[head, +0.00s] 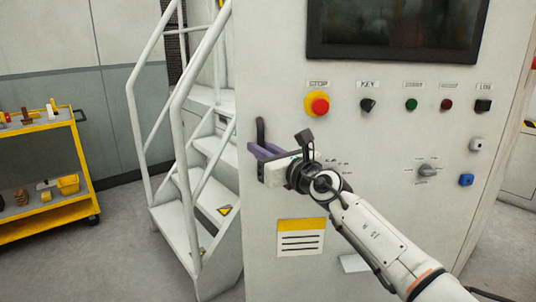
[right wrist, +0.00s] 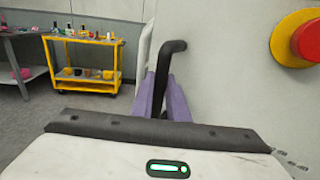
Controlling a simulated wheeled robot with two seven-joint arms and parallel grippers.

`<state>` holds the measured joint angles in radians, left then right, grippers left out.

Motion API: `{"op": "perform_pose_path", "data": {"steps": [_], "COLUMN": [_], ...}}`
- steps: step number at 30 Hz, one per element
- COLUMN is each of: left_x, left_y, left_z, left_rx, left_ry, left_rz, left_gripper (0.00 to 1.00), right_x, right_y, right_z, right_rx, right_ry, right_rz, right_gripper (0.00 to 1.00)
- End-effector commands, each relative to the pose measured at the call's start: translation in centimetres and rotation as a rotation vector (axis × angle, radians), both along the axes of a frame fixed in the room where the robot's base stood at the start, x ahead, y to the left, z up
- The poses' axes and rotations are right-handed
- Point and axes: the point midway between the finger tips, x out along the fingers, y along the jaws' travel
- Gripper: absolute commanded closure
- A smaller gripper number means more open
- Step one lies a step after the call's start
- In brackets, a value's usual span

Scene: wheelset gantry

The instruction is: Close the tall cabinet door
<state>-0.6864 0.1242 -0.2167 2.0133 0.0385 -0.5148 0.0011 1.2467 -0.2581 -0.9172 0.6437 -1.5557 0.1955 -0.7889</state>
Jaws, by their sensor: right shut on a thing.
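The tall cabinet door (head: 380,120) is a pale grey panel that fills the middle of the head view, with a dark screen and controls on its face. A black bar handle (head: 260,131) stands upright near its left edge; it also shows in the right wrist view (right wrist: 172,52). My right gripper (head: 260,150) has its purple fingers shut on the handle, one on each side, as the right wrist view (right wrist: 164,98) shows. The lower part of the handle is hidden. I cannot tell how far the door stands open. My left gripper is out of view.
White stairs with railings (head: 183,100) stand just left of the door. A yellow cart (head: 45,225) with small items is farther left. A red stop button (head: 319,105) and several knobs project from the door. Grey floor (head: 120,265) is clear between cart and stairs.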

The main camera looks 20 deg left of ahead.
Motion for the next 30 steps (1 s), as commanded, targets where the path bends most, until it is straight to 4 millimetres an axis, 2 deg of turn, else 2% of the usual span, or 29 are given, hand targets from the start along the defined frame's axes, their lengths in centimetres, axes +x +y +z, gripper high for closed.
{"op": "perform_pose_path", "data": {"steps": [13,14,17,26,30], "left_x": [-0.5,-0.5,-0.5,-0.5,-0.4], "left_y": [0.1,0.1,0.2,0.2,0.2], "left_z": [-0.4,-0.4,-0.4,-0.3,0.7], "left_rx": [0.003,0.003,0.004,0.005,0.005], "left_ry": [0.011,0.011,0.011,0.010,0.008], "left_rz": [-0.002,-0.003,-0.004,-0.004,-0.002], "left_gripper": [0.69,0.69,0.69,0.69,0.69], "right_x": [-0.1,-0.1,-0.1,0.0,-0.1], "right_y": [0.4,0.4,0.3,0.1,-0.3], "right_z": [-0.1,-0.1,-0.1,0.0,0.4], "right_rx": [-0.004,-0.004,-0.004,-0.002,-0.003], "right_ry": [0.000,0.000,0.000,0.001,-0.002], "right_rz": [0.005,0.005,0.004,0.001,-0.004], "right_gripper": [1.00,0.83,0.67,0.67,0.67]}}
